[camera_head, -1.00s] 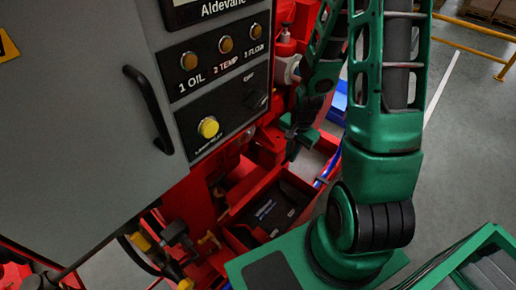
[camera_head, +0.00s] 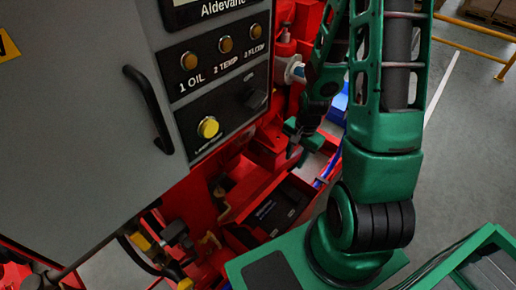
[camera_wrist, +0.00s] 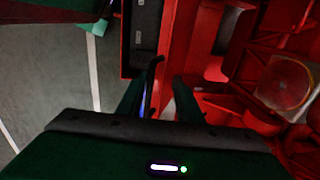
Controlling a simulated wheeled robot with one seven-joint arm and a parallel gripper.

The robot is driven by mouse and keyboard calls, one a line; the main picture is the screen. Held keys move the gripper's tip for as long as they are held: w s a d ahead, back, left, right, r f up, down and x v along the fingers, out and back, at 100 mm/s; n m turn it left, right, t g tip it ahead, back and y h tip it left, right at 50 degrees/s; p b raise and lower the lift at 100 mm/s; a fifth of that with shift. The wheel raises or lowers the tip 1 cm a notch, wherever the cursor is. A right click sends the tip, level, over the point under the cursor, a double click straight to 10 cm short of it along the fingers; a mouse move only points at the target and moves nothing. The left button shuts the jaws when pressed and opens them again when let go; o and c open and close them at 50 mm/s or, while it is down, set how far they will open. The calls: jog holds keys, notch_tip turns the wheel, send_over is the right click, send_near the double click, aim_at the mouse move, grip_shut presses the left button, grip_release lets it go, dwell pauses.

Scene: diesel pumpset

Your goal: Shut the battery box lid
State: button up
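The red battery box (camera_head: 238,242) sits low beside the grey cabinet, with a black battery (camera_head: 268,211) showing inside, so the box is open at the top. In the wrist view the dark battery (camera_wrist: 144,35) is at the top centre. A red panel (camera_wrist: 178,45) stands along its right side; it looks like the raised lid, but I cannot be sure. My gripper (camera_head: 299,146) is beyond the box in the head view. In the wrist view its two dark fingers (camera_wrist: 160,88) are apart. A thin dark bent piece shows near the left finger; I cannot tell whether they touch.
The grey cabinet (camera_head: 80,130) with a black handle (camera_head: 149,109) and a yellow button (camera_head: 208,127) fills the left. Red machine parts (camera_wrist: 235,75) lie right of my gripper in the wrist view. Grey floor (camera_wrist: 50,85) is clear at left. A yellow rail (camera_head: 480,32) stands far right.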

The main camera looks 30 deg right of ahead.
jog(key=shift+r, duration=0.1)
notch_tip(320, 180, up, 9)
jog(key=s, duration=0.1)
jog(key=shift+s+d, duration=0.35)
dwell(0.7)
jog(key=s+d+r+n+g, duration=0.1)
jog(key=s+r+n, duration=0.6)
jog(key=s+r, duration=0.8)
jog(key=shift+s+r, duration=0.35)
jog(key=shift+r, duration=0.6)
jog(key=shift+d, duration=0.1)
jog(key=shift+w+f, duration=0.25)
jog(key=shift+w, duration=0.4)
